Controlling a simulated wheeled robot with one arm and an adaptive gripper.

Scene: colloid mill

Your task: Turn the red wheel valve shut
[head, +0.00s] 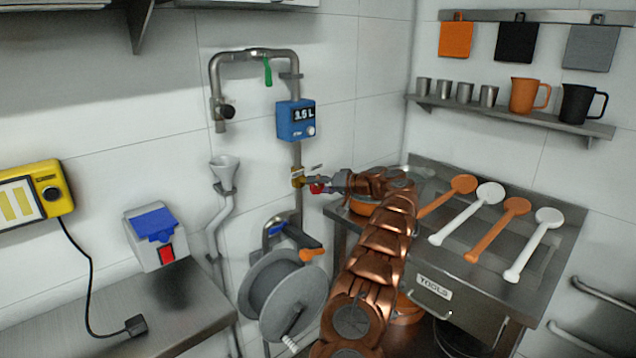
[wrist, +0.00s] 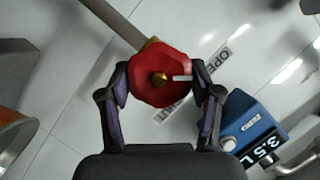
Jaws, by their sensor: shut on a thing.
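The red wheel valve (wrist: 155,90) sits on the pipe, with a brass hub and a white mark on its face. In the head view the red wheel (head: 317,188) is small and mostly covered by my gripper (head: 331,183). In the wrist view my gripper (wrist: 160,92) has one finger on each side of the wheel and is shut on its rim. A brass valve body (head: 297,178) joins the wheel to the pipe. A label behind the wheel reads "OPEN" on one part, and its other end is partly hidden.
A blue flow meter (head: 296,120) is on the pipe above the valve and reads about 3.5 L; it also shows in the wrist view (wrist: 250,135). A hose reel (head: 283,297) hangs below. A steel table (head: 540,290) with several spoons stands at the right.

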